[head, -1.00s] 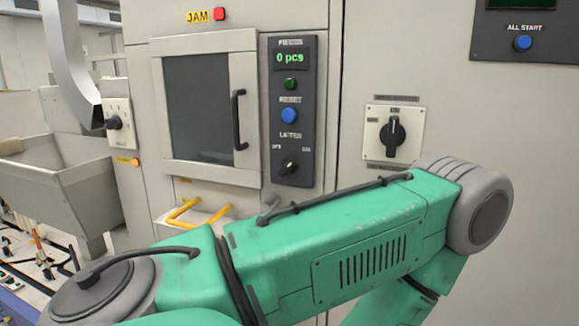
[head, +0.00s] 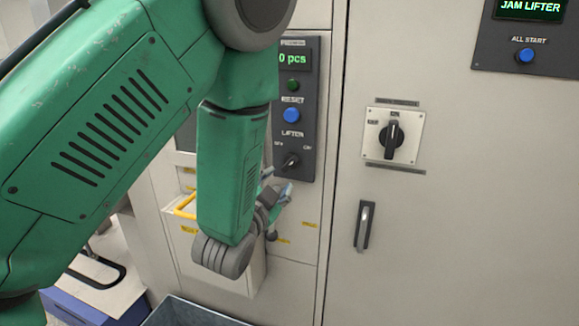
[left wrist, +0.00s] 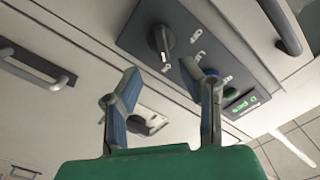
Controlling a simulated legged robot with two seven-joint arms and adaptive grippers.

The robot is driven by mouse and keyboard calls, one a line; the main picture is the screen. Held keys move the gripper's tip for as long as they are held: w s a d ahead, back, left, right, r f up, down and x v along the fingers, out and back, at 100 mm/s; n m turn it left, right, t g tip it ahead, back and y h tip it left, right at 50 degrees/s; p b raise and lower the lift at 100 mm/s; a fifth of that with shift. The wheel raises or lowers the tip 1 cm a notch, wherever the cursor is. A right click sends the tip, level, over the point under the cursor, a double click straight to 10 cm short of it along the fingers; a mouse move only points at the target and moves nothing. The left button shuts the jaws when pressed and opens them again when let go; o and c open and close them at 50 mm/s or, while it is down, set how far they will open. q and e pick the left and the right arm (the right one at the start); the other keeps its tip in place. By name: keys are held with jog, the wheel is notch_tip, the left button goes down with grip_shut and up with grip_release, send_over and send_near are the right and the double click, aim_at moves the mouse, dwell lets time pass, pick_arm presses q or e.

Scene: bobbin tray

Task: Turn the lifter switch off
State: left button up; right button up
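The lifter switch (head: 291,160) is a small black rotary knob at the bottom of the dark control panel (head: 309,110), under the LIFTER label. Its handle looks tilted toward the right-hand label, but it is small. My left gripper (head: 277,196) is just below and left of the knob, partly hidden by my green forearm. In the left wrist view, the gripper's two blue-padded fingers (left wrist: 161,76) are spread with nothing between them. The knob (left wrist: 161,43) lies beyond the fingertips, apart from them. My right gripper is in neither view.
The blue reset button (head: 292,115) and a green button (head: 293,86) sit above the knob. A larger rotary switch (head: 392,138) and a black door handle (head: 365,225) are to the right. Yellow bars (head: 184,207) and a grey bin (head: 186,312) are near my arm.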

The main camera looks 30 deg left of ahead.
aim_at(287, 166)
pick_arm(q)
jog(key=x, duration=0.3)
jog(key=p+x, duration=0.1)
jog(key=x, duration=0.1)
jog(key=shift+w+d+r, duration=0.2)
jog(key=shift+w+r, duration=0.05)
jog(key=shift+w, duration=0.15)
jog(key=w, duration=0.1)
jog(key=w+a, duration=0.1)
jog(key=shift+w+a+f, duration=0.2)
jog(key=shift+w+a, duration=0.1)
jog(key=shift+a, duration=0.05)
jog(key=shift+w+a+f+p, duration=0.1)
jog(key=shift+w+a+p, duration=0.1)
jog(key=shift+p, duration=0.1)
jog(key=shift+d, duration=0.5)
grip_shut()
